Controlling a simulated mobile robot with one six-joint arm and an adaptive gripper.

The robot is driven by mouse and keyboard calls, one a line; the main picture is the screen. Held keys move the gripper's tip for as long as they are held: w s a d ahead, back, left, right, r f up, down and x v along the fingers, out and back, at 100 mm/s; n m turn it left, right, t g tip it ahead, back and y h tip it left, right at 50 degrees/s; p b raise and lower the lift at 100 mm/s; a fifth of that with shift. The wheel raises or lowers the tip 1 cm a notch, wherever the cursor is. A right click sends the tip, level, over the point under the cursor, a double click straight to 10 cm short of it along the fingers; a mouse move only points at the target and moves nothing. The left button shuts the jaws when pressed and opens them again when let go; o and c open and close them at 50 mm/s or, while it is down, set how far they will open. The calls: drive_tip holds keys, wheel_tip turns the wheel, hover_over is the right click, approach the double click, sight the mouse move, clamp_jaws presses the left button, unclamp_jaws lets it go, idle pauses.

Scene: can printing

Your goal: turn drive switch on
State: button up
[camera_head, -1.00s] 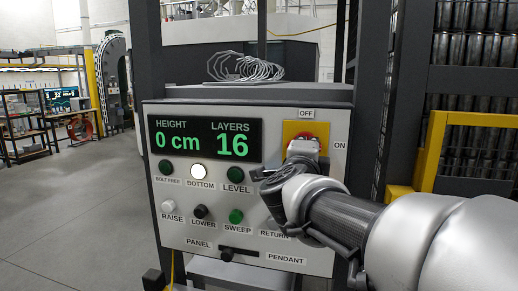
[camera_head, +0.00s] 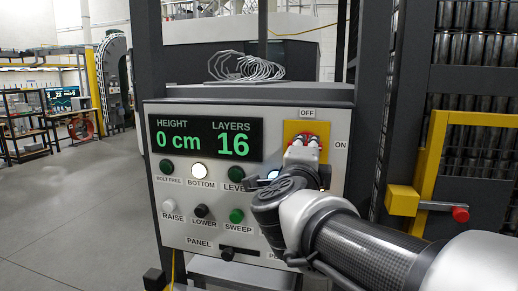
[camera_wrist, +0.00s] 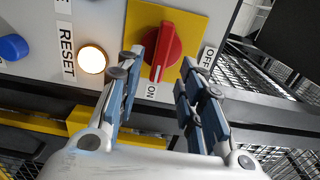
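The drive switch is a red rotary handle (camera_wrist: 165,48) on a yellow plate (camera_wrist: 192,22), with labels OFF and ON. In the wrist view its white line points toward ON. In the head view the red handle (camera_head: 311,132) shows at the panel's upper right, partly covered by my gripper (camera_head: 302,145). In the wrist view my gripper (camera_wrist: 162,62) is open, its two fingers on either side of the handle. Gaps show between fingers and handle; whether either touches it I cannot tell.
The control panel (camera_head: 172,242) has a display (camera_head: 206,138) reading 0 cm and 16. A yellow guard rail (camera_head: 434,160) and a yellow box with a red knob (camera_head: 460,214) stand at right.

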drive_tip(key=v, duration=0.7)
drive_tip(key=shift+s, duration=0.25)
drive_tip(key=shift+a, duration=0.1)
drive_tip(key=s+a+f+n+g+y, duration=0.2)
drive_tip(key=s+a+f+n+y, duration=0.15)
drive_tip(key=f+n+y, duration=0.35)
drive_tip(key=s+a+f+n+g+y, duration=0.25)
drive_tip(key=s+f+n, duration=0.2)
drive_tip(key=n, duration=0.55)
drive_tip(key=s+d+f+n+g+h, duration=0.2)
drive_tip(key=s+d+f+g, duration=0.2)
drive_tip(key=s+f, duration=0.4)
drive_tip(key=s+d+f+n+g+h, duration=0.2)
drive_tip(key=s+d+f+g, duration=0.2)
drive_tip(key=s+f, duration=0.4)
drive_tip(key=shift+d+f+n, duration=0.15)
drive_tip(key=shift+d+n, duration=0.25)
drive_tip(key=shift+d, duration=0.3)
